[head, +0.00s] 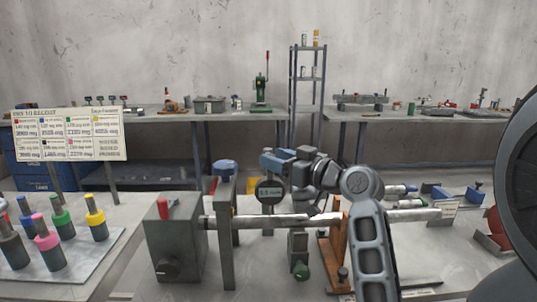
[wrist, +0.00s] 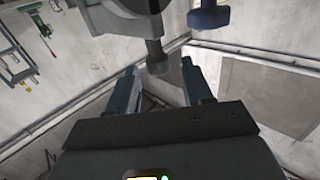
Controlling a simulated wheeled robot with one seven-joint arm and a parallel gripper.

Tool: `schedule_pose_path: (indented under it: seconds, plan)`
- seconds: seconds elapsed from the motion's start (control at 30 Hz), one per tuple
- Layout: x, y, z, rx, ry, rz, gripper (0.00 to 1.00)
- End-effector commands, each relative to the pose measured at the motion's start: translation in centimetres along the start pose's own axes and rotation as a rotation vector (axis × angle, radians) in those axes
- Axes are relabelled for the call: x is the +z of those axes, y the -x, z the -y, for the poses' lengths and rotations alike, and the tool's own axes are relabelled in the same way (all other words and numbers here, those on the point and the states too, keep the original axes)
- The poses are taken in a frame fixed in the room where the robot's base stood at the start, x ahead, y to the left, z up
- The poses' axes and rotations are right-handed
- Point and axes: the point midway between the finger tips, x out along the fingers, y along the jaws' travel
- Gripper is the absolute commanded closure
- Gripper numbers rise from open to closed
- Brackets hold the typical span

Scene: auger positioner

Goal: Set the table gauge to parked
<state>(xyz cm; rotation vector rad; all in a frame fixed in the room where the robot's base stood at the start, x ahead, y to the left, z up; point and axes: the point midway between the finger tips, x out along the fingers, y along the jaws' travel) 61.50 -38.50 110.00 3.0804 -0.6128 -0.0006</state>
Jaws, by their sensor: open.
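The table gauge (head: 271,190) is a dark round dial with a pale display, standing behind the steel shaft (head: 265,222) in the head view. My gripper (head: 273,163) is just above and behind the dial, with its blue fingers pointing left. In the wrist view, my open gripper (wrist: 161,68) has a finger on each side of the end of a dark stem (wrist: 157,57). The gauge's lower mount is partly hidden by the shaft.
A grey box with a red lever (head: 173,240) and a post with a blue knob (head: 226,168) stand left of the gauge. An orange bracket (head: 338,245) stands right. Coloured pegs (head: 60,235) sit on a tray at left. A sign (head: 68,135) stands behind them.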

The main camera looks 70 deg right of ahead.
Motion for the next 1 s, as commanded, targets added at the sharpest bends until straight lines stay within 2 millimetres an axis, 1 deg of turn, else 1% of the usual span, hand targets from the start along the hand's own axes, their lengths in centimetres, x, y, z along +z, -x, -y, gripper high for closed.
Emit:
schedule_pose_path:
  seconds: [0.03,0.1,0.2,0.33,0.53,0.57,1.0]
  plan:
    - [-0.2,-0.8,0.0,-0.002,-0.001,0.0,0.5]
    - [-0.1,-1.5,0.0,-0.002,-0.001,0.0,0.5]
    - [-0.1,-2.3,0.0,0.0,-0.001,0.0,0.5]
    - [0.0,-2.7,0.0,0.0,-0.001,0.0,0.5]
    - [0.0,-2.7,0.0,0.0,-0.001,0.0,0.5]
    - [0.0,-2.7,0.0,0.0,-0.001,0.0,0.51]
    - [0.0,-2.7,0.0,0.0,-0.001,0.0,0.94]
